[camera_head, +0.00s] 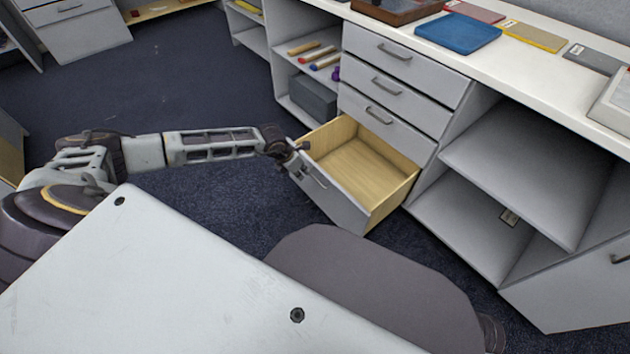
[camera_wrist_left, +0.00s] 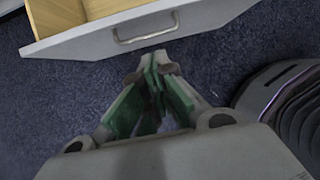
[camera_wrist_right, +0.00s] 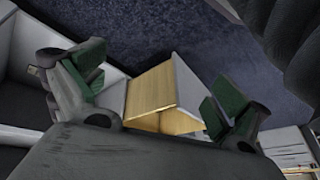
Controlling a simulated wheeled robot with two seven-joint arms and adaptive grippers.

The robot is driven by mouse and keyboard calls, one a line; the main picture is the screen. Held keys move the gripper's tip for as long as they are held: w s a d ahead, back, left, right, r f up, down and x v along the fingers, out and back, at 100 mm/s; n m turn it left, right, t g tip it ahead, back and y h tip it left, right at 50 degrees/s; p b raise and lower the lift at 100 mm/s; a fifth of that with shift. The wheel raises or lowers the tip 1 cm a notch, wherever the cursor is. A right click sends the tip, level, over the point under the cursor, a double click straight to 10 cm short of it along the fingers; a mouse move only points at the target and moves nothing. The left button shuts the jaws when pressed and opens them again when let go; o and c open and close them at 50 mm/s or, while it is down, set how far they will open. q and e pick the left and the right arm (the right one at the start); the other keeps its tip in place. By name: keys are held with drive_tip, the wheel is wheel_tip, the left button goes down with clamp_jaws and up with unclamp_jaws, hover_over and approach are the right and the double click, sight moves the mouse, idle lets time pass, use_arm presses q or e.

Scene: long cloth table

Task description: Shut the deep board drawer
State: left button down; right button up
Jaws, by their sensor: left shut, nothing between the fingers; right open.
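The deep board drawer (camera_head: 335,201) is the lowest of the drawer stack and stands pulled out. Its wooden inside (camera_head: 362,168) looks empty. My left gripper (camera_head: 297,157) is shut and empty at the left end of the drawer's grey front. In the left wrist view its fingertips (camera_wrist_left: 154,70) point at the front, just below the handle (camera_wrist_left: 147,27); I cannot tell whether they touch it. My right gripper (camera_wrist_right: 150,88) is open and empty. The open drawer (camera_wrist_right: 152,92) shows beyond and between its fingers. The right gripper is not seen in the head view.
Three shut drawers (camera_head: 395,86) sit above the open one. Open shelves (camera_head: 515,165) lie to the right, and a shelf with a dark box (camera_head: 312,97) to the left. The counter holds a blue board (camera_head: 458,33) and other flat items. Dark carpet (camera_head: 200,85) at left is clear.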

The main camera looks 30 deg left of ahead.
sight(316, 180)
use_arm(q)
drive_tip(key=shift+s+a+m+y, duration=0.1)
drive_tip(key=shift+a+m+y, duration=0.2)
drive_tip(key=shift+a, duration=0.3)
use_arm(e)
drive_tip(key=shift+s+r, duration=0.1)
drive_tip(key=shift+r, duration=0.3)
use_arm(q)
drive_tip(key=shift+f, duration=0.15)
use_arm(e)
drive_tip(key=shift+f, duration=0.1)
use_arm(q)
drive_tip(key=w+d+f+b, duration=0.3)
drive_tip(key=w+f+b, duration=0.3)
drive_tip(key=f, duration=0.3)
drive_tip(key=shift+w, duration=0.6)
use_arm(e)
wheel_tip(316, 180, down, 10)
drive_tip(key=a+m+t+y, duration=0.1)
drive_tip(key=a+t, duration=0.1)
drive_tip(key=shift+w+a+f+y, duration=0.25)
drive_tip(key=shift+w+y, duration=0.05)
drive_tip(key=shift+w, duration=0.1)
use_arm(q)
drive_tip(key=shift+w, duration=0.15)
use_arm(e)
drive_tip(key=shift+w, duration=0.15)
